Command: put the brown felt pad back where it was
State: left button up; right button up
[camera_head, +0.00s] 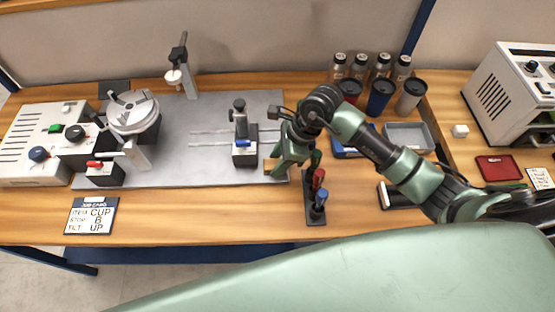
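My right gripper (279,169) reaches in from the right and points down over the right end of the grey metal plate (215,170). A small brown patch (268,164) shows at its fingertips by the plate's right edge; it may be the brown felt pad, but it is too small and too covered to be sure. I cannot tell whether the fingers are closed on it or only beside it. My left gripper is not in view.
A rotary fixture (133,112) and a small black-and-white stop block (245,158) stand on the plate. A holder with red and blue-handled tools (316,205) stands close right of the gripper. Tumblers (380,97), a grey tray (408,137) and a job card (91,216) are nearby. The front middle table is clear.

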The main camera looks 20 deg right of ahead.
jog(key=shift+o, duration=1.2)
jog(key=shift+r, duration=0.2)
jog(key=b+v, duration=0.1)
jog(key=v, duration=1.1)
jog(key=shift+b, duration=0.3)
jog(key=shift+a, duration=0.1)
